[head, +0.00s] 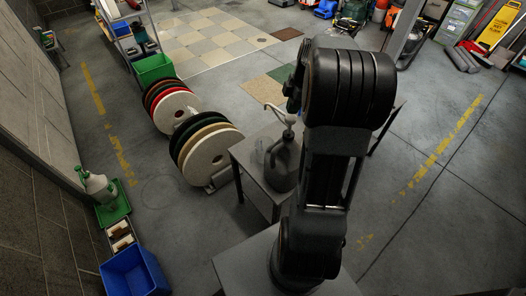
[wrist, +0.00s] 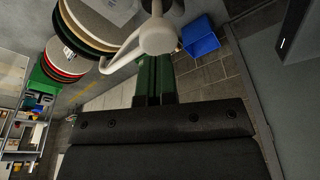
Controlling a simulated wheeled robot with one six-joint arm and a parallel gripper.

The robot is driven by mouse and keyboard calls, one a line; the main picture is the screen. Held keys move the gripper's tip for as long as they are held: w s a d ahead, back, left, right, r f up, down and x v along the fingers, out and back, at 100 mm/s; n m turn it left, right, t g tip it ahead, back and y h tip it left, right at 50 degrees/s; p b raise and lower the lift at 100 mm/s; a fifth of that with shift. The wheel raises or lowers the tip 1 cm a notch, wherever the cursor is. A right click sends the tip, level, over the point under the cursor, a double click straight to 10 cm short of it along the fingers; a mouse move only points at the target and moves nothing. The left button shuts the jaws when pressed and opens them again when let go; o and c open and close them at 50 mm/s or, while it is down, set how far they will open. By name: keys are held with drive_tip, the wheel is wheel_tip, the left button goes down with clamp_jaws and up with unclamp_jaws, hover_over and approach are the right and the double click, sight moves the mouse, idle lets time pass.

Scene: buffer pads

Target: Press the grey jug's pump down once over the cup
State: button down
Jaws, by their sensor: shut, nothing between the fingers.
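The grey jug (head: 284,163) stands on a small grey table, partly hidden by my arm. Its pale pump (head: 288,120) rises from the top, with the spout pointing to the upper left. In the wrist view the pump head (wrist: 158,38) and its curved spout fill the area just beyond my fingertips. My gripper (wrist: 154,60) is shut and empty, its green fingers side by side. In the head view my gripper (head: 292,92) shows only partly beside my arm, close above the pump; whether it touches cannot be told. A faint clear shape, perhaps the cup (head: 260,149), is left of the jug.
The small table (head: 242,160) has little bare top around the jug. Racked round pads (head: 212,155) stand on the floor to its left, with a green bin (head: 153,69) behind. A blue bin (head: 131,272) and a green tray (head: 124,208) lie along the left wall.

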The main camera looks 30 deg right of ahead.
sight(292, 117)
drive_tip(key=shift+f, duration=0.1)
idle(0.6)
drive_tip(key=shift+f+b, duration=2)
drive_tip(key=shift+f, duration=0.45)
drive_tip(key=shift+r, duration=0.2)
drive_tip(key=shift+r+p, duration=1.8)
drive_tip(key=shift+r, duration=0.55)
drive_tip(key=shift+r+p, duration=1.75)
drive_tip(key=shift+r, duration=0.75)
